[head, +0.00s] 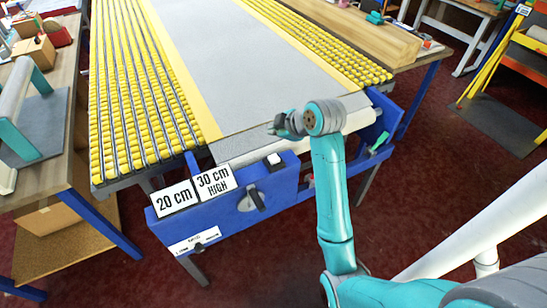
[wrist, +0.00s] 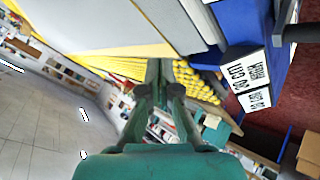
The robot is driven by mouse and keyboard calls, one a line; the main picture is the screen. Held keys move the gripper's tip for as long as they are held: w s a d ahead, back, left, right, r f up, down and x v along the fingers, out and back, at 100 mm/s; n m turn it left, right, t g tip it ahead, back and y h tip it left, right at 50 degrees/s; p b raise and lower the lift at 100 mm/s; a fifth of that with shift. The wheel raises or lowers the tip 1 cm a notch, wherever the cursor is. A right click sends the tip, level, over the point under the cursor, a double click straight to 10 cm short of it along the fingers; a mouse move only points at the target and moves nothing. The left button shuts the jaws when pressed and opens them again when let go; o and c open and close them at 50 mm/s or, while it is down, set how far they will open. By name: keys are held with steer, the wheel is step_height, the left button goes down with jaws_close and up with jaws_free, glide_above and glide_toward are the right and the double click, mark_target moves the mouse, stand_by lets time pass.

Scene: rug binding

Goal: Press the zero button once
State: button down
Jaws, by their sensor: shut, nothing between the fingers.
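A blue control panel (head: 235,206) runs along the front end of the table in the head view. A small white button (head: 274,158) in a dark surround sits on its top edge; I cannot read any zero marking on it. My gripper (head: 272,126) is above and behind that button, apart from it, over the table's front end. In the wrist view my gripper (wrist: 160,66) has its fingers together with nothing between them. The blue panel (wrist: 240,22) is at upper right there, and the white button cannot be made out.
A green-handled lever (head: 379,143) is at the right end. Yellow roller rows (head: 150,90) flank the grey bed (head: 240,60). A wooden bench (head: 62,130) stands left.

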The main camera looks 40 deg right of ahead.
mark_target(275, 159)
steer(key=shift+f, duration=0.15)
steer(key=shift+f, duration=4.25)
steer(key=shift+f, duration=0.1)
steer(key=shift+f, duration=0.35)
steer(key=shift+f, duration=0.65)
steer(key=shift+r, duration=1.1)
steer(key=shift+r, duration=0.1)
steer(key=shift+r, duration=2.4)
